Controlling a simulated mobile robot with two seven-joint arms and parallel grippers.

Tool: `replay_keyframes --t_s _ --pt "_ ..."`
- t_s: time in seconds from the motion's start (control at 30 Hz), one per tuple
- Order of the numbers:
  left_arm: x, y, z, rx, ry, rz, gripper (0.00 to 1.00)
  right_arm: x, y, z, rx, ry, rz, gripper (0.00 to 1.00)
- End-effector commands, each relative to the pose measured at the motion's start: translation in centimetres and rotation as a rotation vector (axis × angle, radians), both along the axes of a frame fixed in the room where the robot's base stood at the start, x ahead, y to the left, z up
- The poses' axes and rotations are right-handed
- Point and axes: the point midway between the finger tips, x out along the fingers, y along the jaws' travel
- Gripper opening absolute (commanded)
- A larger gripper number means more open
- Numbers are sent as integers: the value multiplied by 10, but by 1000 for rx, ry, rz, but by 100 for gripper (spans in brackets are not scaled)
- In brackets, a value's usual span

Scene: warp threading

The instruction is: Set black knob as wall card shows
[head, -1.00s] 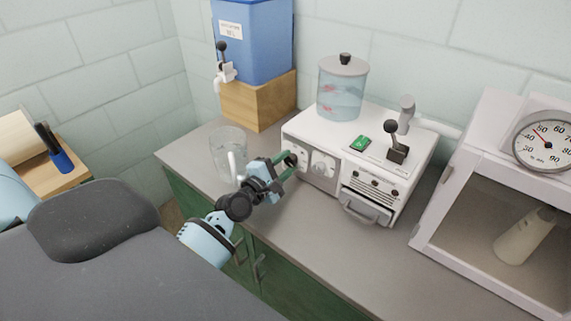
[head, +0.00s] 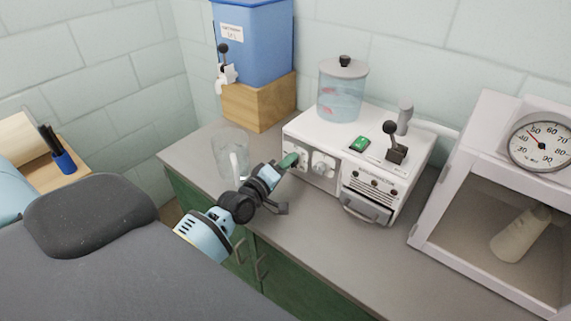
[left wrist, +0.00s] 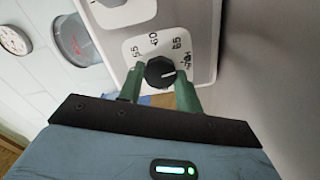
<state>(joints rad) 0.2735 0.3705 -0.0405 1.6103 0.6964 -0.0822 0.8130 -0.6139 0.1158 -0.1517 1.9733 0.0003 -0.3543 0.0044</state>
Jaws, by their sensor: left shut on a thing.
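The black knob (left wrist: 160,72) shows in the left wrist view on a white dial plate (left wrist: 140,48) marked 55, 60, 65 and a word that looks like HIGH. Its pale pointer line is turned toward the side between 65 and that word. My left gripper (left wrist: 160,88) has its green fingers on either side of the knob, shut on it. In the head view my left gripper (head: 289,161) is at the left dial on the white machine's front (head: 310,177), and hides the knob. No wall card is in view. My right gripper is not in view.
A second dial (head: 322,164) sits just right of the gripper. A clear glass vessel (head: 230,150) stands on the grey counter (head: 300,220) behind my left arm. A blue tank (head: 255,40) is on a wooden block. A glass-fronted cabinet with a gauge (head: 541,140) stands right.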

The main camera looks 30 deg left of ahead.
Motion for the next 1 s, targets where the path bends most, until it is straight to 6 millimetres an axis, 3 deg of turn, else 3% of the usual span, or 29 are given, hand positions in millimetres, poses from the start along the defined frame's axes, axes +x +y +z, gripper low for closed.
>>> replay_keyframes --t_s 0.33,0.87,0.9,1.0 --pt "0 0 0 134 -10 -1 12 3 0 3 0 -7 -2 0" --pt "0 0 0 153 -11 0 12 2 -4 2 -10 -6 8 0" --pt "0 0 0 153 -11 0 38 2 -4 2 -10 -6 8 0" --pt "0 0 0 153 -11 0 52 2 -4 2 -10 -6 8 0"
